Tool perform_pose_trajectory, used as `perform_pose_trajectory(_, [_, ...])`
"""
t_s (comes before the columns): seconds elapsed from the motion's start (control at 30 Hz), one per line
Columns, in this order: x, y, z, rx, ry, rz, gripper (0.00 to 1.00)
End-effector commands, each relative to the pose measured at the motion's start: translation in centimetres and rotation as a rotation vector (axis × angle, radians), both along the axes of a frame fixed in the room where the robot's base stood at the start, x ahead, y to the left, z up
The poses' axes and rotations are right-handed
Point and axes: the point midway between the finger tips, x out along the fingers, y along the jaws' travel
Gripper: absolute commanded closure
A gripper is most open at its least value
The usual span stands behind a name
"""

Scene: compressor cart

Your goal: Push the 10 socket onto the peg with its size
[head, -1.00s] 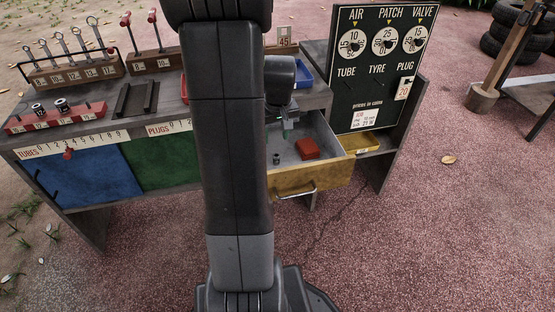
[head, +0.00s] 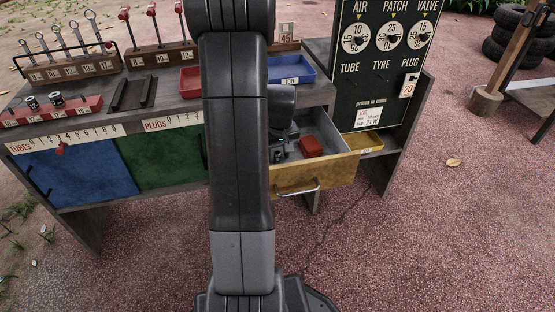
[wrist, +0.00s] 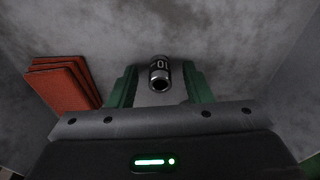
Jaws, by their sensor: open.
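The 10 socket (wrist: 160,74), a small dark metal cylinder with a pale size mark, is on the grey floor of the open drawer (head: 318,178). In the wrist view it sits between the green fingertips of my gripper (wrist: 159,70), with gaps on both sides. My gripper (head: 279,152) is open and low inside the drawer in the head view, where I cannot clearly make out the socket. The red socket rail (head: 80,107) is on the bench top at the left. Two dark sockets stand on it; its small size labels are too blurred to read surely.
A red block (head: 311,146) lies in the drawer to the right of my gripper; the wrist view shows it as stacked red pieces (wrist: 62,84). A blue tray (head: 291,72), wrench rack (head: 75,72) and dark holder (head: 133,94) occupy the bench. A price board (head: 385,65) stands at right.

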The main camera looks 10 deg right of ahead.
Motion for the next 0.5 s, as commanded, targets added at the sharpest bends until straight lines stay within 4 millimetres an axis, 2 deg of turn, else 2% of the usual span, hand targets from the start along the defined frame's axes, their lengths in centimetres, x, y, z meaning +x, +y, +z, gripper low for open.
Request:
perform_pose_trajectory(0.07, [-0.01, 0.01, 0.11, 0.0, 0.0, 0.0, 0.55])
perform_pose_trajectory(0.1, [-0.01, 0.01, 0.11, 0.0, 0.0, 0.0, 0.59])
perform_pose_trajectory(0.3, [-0.02, 0.01, 0.12, 0.0, 0.0, 0.0, 0.98])
perform_pose_trajectory(0.5, [-0.02, 0.01, 0.13, 0.0, 0.0, 0.001, 1.0])
